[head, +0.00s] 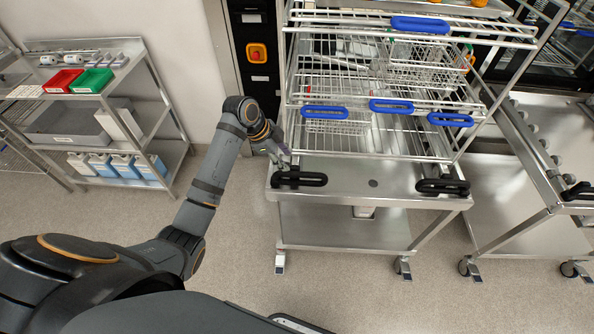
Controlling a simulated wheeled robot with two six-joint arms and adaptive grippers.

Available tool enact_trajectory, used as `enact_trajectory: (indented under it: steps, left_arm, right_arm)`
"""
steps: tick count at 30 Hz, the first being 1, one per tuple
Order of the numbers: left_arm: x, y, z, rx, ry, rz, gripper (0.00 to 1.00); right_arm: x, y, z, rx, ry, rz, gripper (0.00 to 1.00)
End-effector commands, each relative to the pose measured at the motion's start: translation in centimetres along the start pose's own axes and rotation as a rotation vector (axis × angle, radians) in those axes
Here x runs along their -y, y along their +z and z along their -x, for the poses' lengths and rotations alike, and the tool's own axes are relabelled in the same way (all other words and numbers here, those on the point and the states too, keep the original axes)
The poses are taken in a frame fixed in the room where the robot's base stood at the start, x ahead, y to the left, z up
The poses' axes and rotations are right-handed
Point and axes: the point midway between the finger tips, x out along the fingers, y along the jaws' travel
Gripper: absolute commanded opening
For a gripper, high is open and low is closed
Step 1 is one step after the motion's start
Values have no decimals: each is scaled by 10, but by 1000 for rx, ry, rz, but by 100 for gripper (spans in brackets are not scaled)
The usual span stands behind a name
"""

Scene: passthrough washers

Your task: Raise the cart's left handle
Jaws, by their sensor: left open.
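The steel cart (345,180) stands in front of me with a wire rack on its top. Its left handle (300,179) is a black loop at the left of the cart's front edge. Its right handle (442,186) is a similar black loop at the right of that edge. My left gripper (285,161) is open and sits just above and behind the left handle, close to it; I cannot tell whether it touches. The fingers are small and partly hidden by the wrist. My right gripper is not in view.
Blue rack handles (391,106) sit above the cart top. A second steel cart (520,228) stands close on the right. A shelf (140,110) with red and green bins and blue-filled bottles stands at the left wall. The floor (225,245) before the cart is clear.

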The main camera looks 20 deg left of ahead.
Motion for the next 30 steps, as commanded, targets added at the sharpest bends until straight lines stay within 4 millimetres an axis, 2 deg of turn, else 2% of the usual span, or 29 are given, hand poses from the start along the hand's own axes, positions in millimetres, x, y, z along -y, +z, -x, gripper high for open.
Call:
enact_trajectory:
  steps: [5,12,15,19,26,27,30]
  left_arm:
    - [-1,-1,-28,-3,5,4,44]
    - [-2,-1,-78,0,3,5,44]
    - [-1,0,-92,0,2,4,44]
    - [-1,0,-101,1,0,4,44]
    - [-1,0,-102,2,-1,3,44]
    - [-1,0,-102,2,-1,4,43]
    - [-1,0,-102,2,-1,4,29]
  right_arm:
    - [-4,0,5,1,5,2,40]
    - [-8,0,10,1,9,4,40]
    - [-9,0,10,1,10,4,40]
    - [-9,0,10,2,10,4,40]
    - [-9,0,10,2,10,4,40]
    - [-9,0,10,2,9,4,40]
    - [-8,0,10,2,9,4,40]
